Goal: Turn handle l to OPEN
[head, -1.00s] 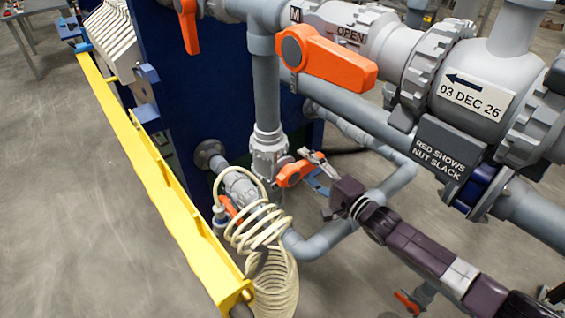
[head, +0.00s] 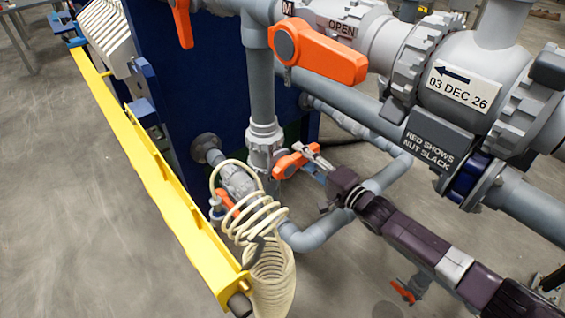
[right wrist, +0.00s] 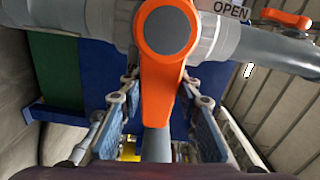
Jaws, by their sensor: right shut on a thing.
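A small orange valve handle (head: 292,161) sits on the grey vertical pipe, low in the middle of the head view. My right gripper (head: 314,157) reaches it from the right and is shut on its lever. In the right wrist view the orange handle (right wrist: 163,75) has a round grey hub and its lever runs down between the two fingers of my right gripper (right wrist: 160,125). The lever lies crosswise to the grey pipe behind it. An OPEN label (right wrist: 230,10) is right of the hub. No letter is readable on this handle. My left gripper is not in view.
A larger orange handle (head: 320,52) marked M, with its own OPEN label (head: 341,28), is above. A grey valve body (head: 470,90) and a NUT SLACK sign (head: 433,150) are at right. A cream coiled hose (head: 262,225) and yellow rail (head: 150,165) are at left.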

